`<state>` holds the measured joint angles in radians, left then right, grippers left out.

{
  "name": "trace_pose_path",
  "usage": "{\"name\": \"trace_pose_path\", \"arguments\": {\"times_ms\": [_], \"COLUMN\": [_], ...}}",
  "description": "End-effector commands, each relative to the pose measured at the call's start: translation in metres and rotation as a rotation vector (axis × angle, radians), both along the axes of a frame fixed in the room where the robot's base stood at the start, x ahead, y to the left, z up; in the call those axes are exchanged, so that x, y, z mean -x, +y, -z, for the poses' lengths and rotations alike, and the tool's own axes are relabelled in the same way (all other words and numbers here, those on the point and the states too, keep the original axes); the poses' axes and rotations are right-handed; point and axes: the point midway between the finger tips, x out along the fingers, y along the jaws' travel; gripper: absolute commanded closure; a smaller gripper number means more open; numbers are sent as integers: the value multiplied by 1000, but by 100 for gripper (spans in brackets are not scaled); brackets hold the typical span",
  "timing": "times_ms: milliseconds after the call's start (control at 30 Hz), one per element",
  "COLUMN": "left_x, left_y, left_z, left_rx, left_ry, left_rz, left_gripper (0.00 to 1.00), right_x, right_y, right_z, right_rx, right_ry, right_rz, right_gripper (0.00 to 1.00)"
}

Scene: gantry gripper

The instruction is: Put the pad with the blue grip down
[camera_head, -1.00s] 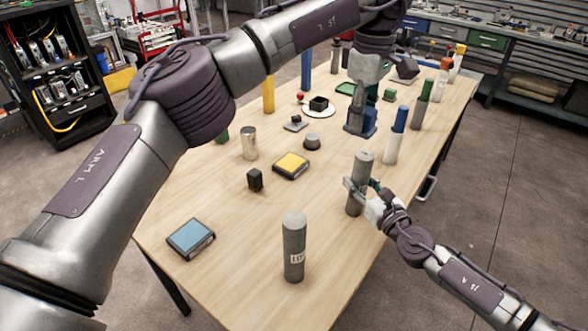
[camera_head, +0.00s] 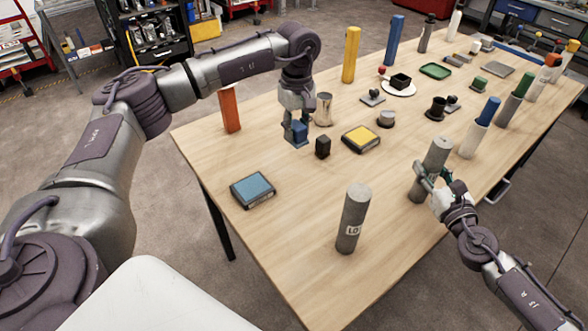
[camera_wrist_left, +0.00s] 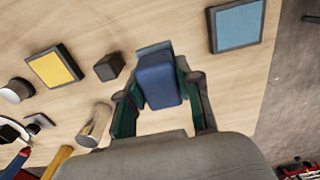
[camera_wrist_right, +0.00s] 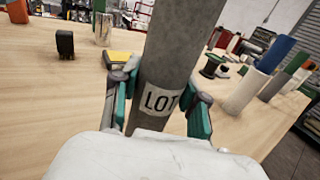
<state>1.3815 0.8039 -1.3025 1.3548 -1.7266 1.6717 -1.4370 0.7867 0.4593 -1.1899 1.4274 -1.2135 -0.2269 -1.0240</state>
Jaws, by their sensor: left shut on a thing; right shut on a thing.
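The pad with the blue grip (camera_head: 299,134) is in my left gripper (camera_head: 296,126), over the left part of the table beside a small black block. In the left wrist view the blue grip (camera_wrist_left: 158,82) sits between the two fingers, with part of a grey-blue plate (camera_wrist_left: 153,49) showing beyond it. I cannot tell whether the pad touches the table. My right gripper (camera_head: 426,178) is shut around a grey cylinder (camera_head: 437,153) standing upright at the table's right side. The right wrist view shows its LOT label (camera_wrist_right: 160,102) between the fingers.
The black block (camera_head: 322,146), a metal cup (camera_head: 324,110) and a yellow-topped pad (camera_head: 361,138) are close to my left gripper. A blue-topped pad (camera_head: 253,188) lies nearer the left edge. A second grey cylinder (camera_head: 353,215) stands in front. Wood between them is bare.

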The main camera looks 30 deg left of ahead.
Motion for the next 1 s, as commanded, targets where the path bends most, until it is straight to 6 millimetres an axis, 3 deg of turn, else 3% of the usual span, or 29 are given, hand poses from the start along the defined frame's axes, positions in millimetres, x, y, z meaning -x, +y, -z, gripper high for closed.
{"name": "trace_pose_path", "arguments": {"times_ms": [300,567,700,1000], "left_x": [4,3,4,3], "left_y": [6,5,6,6], "left_z": [53,75,96,103], "left_rx": [-3,-2,-3,-2], "left_ry": [3,2,4,0], "left_rz": [2,1,0,0], "left_gripper": [93,93,93,93], "right_x": [1,1,1,1], "right_y": [1,1,1,1], "right_z": [0,0,0,0], "right_rx": [-1,-2,-2,-2], "right_ry": [2,1,1,1], "right_rz": [-3,-2,-2,-2], "right_gripper": [100,100,100,100]}}
